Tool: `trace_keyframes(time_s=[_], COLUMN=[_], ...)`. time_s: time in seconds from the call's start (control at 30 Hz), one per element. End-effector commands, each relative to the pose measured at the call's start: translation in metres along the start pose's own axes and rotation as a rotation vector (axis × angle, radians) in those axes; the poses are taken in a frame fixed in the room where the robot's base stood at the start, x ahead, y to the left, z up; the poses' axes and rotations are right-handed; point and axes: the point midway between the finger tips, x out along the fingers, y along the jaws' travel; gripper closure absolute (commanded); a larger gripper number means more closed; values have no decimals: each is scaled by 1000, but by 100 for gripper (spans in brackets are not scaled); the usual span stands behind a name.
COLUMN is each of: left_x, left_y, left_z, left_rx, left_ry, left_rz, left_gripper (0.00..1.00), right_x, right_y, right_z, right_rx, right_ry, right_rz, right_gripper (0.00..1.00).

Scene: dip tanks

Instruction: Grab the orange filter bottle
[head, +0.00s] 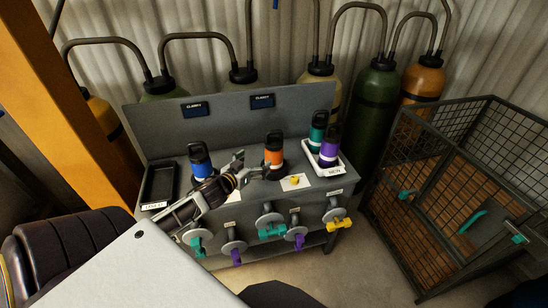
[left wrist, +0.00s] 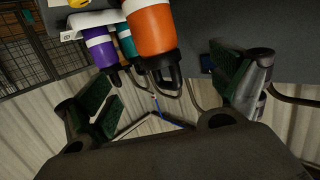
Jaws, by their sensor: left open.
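The orange filter bottle (head: 274,148) has a black cap with a loop and stands upright on the grey bench, between the blue bottle and the white tray. My left gripper (head: 240,167) is open and close to the left of the orange bottle in the head view. In the left wrist view the orange bottle (left wrist: 151,28) shows upside down, ahead of the gap between the green-padded fingers of my left gripper (left wrist: 160,88). The fingers look apart from it.
A blue bottle (head: 199,160) stands at the left beside a black tray (head: 160,182). A white tray (head: 338,169) at the right holds a teal bottle (head: 318,130) and a purple bottle (head: 329,148). Coloured valve handles line the bench front. A wire cage (head: 455,190) stands right.

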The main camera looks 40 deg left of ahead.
Motion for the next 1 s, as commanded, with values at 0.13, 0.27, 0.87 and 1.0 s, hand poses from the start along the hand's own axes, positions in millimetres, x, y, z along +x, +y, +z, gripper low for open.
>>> trace_keyframes(time_s=[0.13,0.27,0.87,1.0], left_x=[0,1,35,44], left_y=[0,0,0,0], left_z=[0,0,0,0], left_rx=[0,0,0,0], left_ry=[-1,-1,-1,0], left_rz=[-1,-1,-2,-2], left_gripper=[6,6,6,6], right_x=[0,0,0,0], right_y=[0,-1,-11,-8], right_z=[0,0,-2,-2], right_rx=[0,0,5,3], right_ry=[0,0,2,2], right_rz=[0,-1,-11,-8], right_gripper=[60,60,60,60])
